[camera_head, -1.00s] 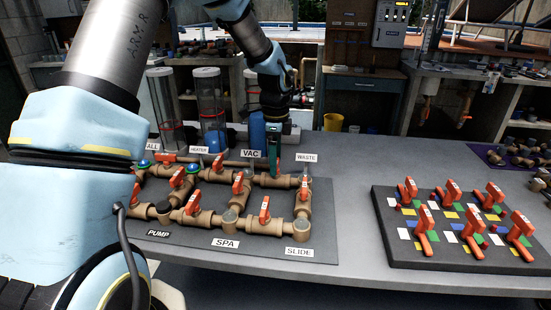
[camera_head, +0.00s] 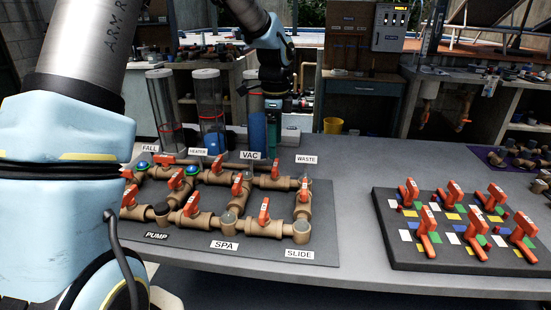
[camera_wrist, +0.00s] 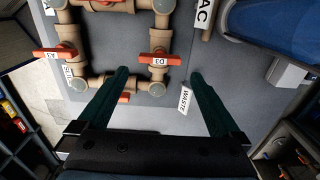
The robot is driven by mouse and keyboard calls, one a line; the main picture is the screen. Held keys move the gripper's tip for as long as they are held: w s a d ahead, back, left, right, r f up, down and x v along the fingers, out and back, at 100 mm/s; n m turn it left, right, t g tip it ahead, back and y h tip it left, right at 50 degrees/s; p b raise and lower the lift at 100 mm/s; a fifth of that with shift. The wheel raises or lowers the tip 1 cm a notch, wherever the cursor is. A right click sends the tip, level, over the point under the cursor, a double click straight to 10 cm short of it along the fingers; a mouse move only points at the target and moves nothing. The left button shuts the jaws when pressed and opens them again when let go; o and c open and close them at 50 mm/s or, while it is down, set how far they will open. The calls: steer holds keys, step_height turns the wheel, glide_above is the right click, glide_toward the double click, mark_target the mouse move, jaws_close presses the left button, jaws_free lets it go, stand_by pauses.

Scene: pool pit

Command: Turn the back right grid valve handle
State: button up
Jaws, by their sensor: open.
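A brown pipe grid with orange handles lies on a dark panel (camera_head: 322,225). The back right handle (camera_head: 275,171), marked D3 in the wrist view (camera_wrist: 160,60), lies across its pipe there. My gripper (camera_head: 271,112) is raised above and behind the grid in the head view. In the wrist view its green fingers (camera_wrist: 160,75) are open and empty, spread to either side of the D3 handle's line. They appear apart from it. The front right handle, marked A3 (camera_wrist: 50,53), is off to the left.
The WASTE sign (camera_head: 306,160) and VAC sign (camera_head: 251,156) stand behind the grid, close to the gripper. Clear cylinders (camera_head: 207,105) stand farther back. A separate board (camera_head: 392,240) of orange handles sits at the right. Bare bench (camera_head: 350,168) lies between.

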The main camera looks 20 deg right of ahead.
mark_target(275, 164)
step_height(275, 164, up, 5)
steer(key=shift+f+b, duration=0.1)
steer(key=shift+b, duration=0.2)
